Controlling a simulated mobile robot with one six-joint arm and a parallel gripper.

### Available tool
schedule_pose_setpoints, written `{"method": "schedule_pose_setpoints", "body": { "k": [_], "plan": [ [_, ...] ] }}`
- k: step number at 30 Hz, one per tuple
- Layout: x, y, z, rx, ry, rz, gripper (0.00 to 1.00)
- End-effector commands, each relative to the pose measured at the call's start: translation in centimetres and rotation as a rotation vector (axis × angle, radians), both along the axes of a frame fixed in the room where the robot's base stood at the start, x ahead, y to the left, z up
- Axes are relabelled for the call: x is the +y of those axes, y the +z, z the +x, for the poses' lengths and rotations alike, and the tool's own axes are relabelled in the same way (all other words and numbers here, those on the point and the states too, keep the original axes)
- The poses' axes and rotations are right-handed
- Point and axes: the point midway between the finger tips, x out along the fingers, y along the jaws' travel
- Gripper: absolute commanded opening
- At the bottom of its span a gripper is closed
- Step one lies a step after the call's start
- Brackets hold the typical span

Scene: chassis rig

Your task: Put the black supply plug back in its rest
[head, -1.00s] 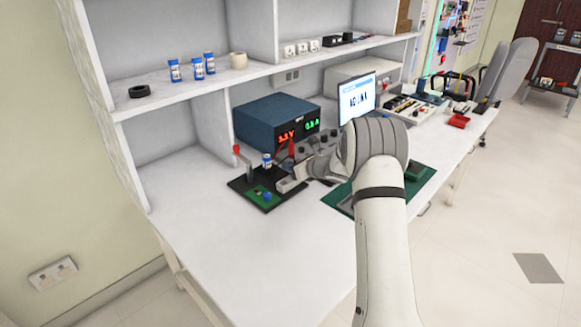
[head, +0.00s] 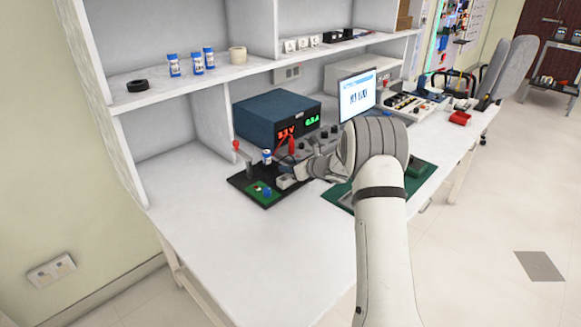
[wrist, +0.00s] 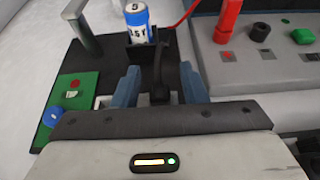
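In the wrist view a slim black piece, which looks like the black supply plug (wrist: 158,80), stands between the fingers of my gripper (wrist: 160,84). The blue-grey fingers are apart, one on each side of it, with gaps visible on both sides. A black holder (wrist: 141,53) just beyond it carries a blue-and-white cylinder (wrist: 138,22); I cannot tell whether the plug sits in a rest there. In the head view my gripper (head: 287,182) is low at the dark board (head: 238,184), partly hidden by my wrist.
The blue power supply (head: 270,116) has lit red and green digits. On its front a red plug (wrist: 228,20) stands near black (wrist: 261,32) and green (wrist: 302,36) terminals. A green circuit board (wrist: 72,100) and an upright lever (wrist: 85,30) are left of my gripper. The front bench is clear.

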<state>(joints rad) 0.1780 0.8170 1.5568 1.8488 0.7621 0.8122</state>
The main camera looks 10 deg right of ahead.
Motion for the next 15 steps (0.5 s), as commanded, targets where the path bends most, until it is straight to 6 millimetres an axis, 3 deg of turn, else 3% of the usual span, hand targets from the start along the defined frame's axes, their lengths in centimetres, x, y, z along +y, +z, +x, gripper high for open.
{"method": "schedule_pose_setpoints", "body": {
  "k": [8, 15],
  "plan": [
    [-0.1, 0.1, -0.1, 0.000, 0.000, 0.000, 0.41],
    [-2.0, 1.4, -2.6, -0.001, -0.003, 0.000, 0.41]
  ]
}}
